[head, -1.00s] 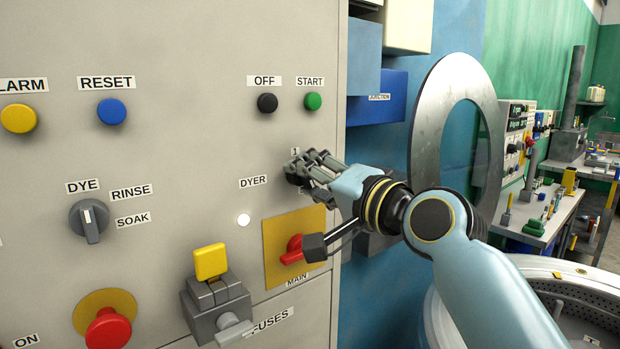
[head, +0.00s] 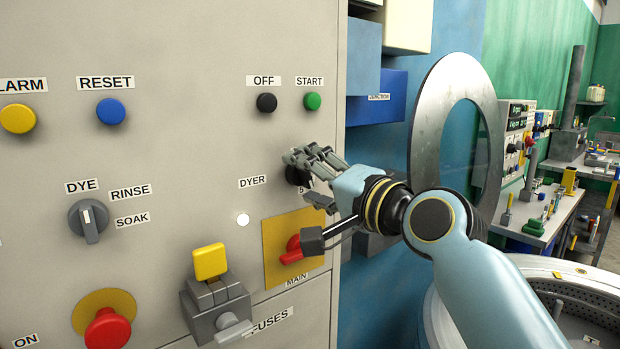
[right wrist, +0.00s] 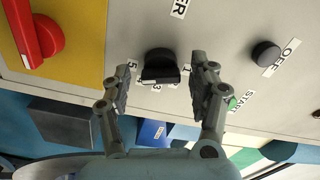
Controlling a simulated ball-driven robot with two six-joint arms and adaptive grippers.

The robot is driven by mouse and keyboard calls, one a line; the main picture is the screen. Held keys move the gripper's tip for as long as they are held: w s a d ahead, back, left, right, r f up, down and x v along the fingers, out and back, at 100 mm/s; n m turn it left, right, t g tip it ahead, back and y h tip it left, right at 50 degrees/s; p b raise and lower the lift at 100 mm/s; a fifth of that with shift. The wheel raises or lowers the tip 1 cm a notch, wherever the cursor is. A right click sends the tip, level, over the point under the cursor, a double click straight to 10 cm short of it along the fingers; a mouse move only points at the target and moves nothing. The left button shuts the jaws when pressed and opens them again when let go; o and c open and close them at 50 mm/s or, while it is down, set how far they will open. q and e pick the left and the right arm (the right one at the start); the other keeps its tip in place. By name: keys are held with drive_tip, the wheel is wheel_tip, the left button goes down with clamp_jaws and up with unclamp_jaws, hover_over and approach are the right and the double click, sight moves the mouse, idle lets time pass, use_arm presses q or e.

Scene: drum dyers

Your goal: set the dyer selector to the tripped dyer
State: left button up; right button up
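The dyer selector is a black knob (right wrist: 160,63) on the grey panel. In the right wrist view it sits between the two spread fingers of my right gripper (right wrist: 162,82), with a visible gap on each side. In the head view the right gripper (head: 306,176) is open at the panel, hiding most of the knob (head: 293,176) beside the DYER label (head: 253,181). My left gripper is not in view.
The red main switch (head: 292,250) on its yellow plate is close below the right gripper. The black OFF button (head: 267,103) and green START button (head: 313,101) are above. The fuse block (head: 215,300) projects at lower left. A large steel ring (head: 430,115) stands right of the panel.

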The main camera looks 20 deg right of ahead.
drive_tip(key=v, duration=1.2)
idle(0.3)
